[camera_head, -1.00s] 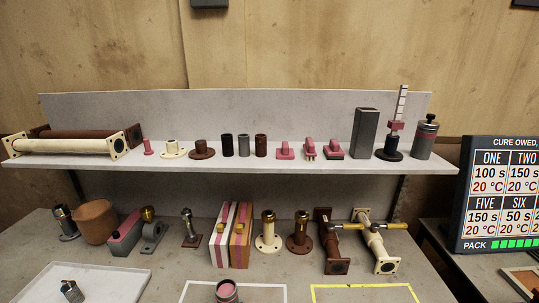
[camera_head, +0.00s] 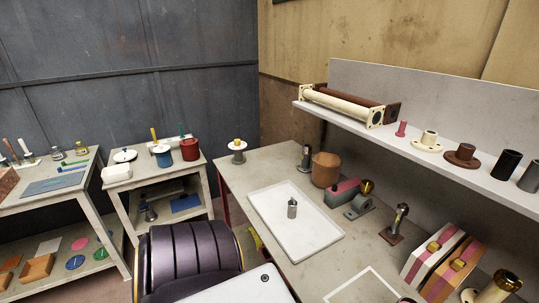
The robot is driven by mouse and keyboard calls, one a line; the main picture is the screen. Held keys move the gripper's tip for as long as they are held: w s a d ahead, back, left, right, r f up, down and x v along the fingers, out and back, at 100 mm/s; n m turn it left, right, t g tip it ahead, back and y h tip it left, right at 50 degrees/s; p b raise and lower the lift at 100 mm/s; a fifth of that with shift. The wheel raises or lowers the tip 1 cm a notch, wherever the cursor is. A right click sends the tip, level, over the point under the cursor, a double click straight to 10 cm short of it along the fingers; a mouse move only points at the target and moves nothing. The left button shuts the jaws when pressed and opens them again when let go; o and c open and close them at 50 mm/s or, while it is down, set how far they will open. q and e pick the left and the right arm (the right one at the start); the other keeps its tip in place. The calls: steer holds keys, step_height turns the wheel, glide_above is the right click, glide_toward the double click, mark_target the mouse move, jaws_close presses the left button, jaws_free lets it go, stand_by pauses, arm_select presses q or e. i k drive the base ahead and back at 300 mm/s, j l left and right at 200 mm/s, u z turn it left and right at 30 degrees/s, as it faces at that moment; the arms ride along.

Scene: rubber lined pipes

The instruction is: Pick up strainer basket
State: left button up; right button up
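A small grey metal cylinder (camera_head: 292,209) stands in a shallow white tray (camera_head: 318,247) on the workbench. It may be the strainer basket, but it is too small to tell for sure. Neither of my grippers is in view, so nothing shows in or near them.
The bench also holds an orange-brown pot (camera_head: 325,169), a dark metal fitting (camera_head: 304,157), a pink-and-grey block (camera_head: 343,193) and striped blocks (camera_head: 433,262). A shelf with pipes (camera_head: 342,106) hangs above. Two side tables with a blue pot (camera_head: 163,157) and a red pot (camera_head: 190,149) stand left.

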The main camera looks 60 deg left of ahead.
mark_target(292, 204)
steer(key=u, duration=1.85)
steer(key=j, duration=0.15)
